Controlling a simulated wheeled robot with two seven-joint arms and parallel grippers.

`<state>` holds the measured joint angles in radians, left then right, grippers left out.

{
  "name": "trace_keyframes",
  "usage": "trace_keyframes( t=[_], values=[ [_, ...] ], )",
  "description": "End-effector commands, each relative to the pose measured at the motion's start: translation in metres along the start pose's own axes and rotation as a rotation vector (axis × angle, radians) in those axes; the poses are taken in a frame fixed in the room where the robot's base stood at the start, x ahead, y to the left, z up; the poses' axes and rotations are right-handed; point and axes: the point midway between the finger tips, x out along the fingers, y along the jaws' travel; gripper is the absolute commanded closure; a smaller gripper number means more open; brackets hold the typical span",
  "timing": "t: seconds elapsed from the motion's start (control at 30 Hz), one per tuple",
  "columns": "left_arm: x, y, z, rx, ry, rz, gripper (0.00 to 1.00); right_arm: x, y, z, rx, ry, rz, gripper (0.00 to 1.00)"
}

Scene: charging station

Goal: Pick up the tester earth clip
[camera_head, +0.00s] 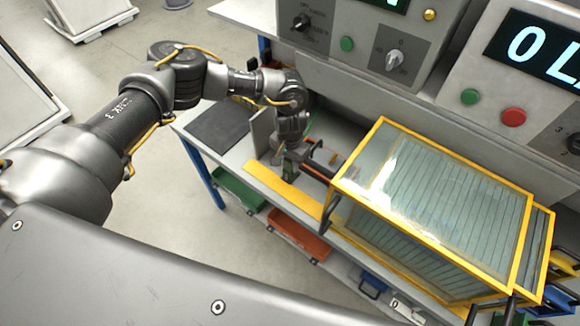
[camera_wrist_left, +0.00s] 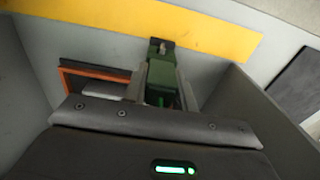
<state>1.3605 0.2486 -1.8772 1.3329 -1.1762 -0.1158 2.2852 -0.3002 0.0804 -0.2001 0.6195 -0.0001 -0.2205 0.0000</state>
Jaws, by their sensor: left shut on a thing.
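The earth clip (camera_wrist_left: 160,75) is a green piece with a dark tip, seen between my left gripper's fingers in the left wrist view. My left gripper (camera_wrist_left: 165,88) is shut on it, and the clip's tip reaches the edge of a yellow strip on the bench. In the head view my left gripper (camera_head: 290,166) points down at the bench, left of the glazed yellow-framed box. The clip is small and mostly hidden there. My right gripper is not in view.
A glazed yellow-framed box (camera_head: 435,205) stands close right of my left gripper. Control panels (camera_head: 385,45) rise behind. A dark mat (camera_head: 222,130) lies left on the bench. The yellow strip (camera_head: 281,192) runs along the front edge. Green and orange bins (camera_head: 300,235) sit below.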

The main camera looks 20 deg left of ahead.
Motion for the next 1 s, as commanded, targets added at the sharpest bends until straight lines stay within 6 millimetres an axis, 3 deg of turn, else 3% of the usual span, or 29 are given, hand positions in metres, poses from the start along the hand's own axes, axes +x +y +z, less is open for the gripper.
trace_keyframes(
  t=[0.07,0.47,0.67,1.0],
  values=[
    [0.000,0.000,0.000,0.000,0.000,0.000,0.97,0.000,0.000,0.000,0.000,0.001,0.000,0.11],
    [-0.008,0.000,0.000,0.000,0.000,0.001,0.97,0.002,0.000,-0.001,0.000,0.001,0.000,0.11],
    [-0.034,0.002,0.002,0.003,0.001,0.002,0.97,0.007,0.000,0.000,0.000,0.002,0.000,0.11],
    [-0.097,0.033,0.055,0.010,0.004,-0.001,0.97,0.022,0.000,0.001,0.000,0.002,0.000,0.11]
  ],
)
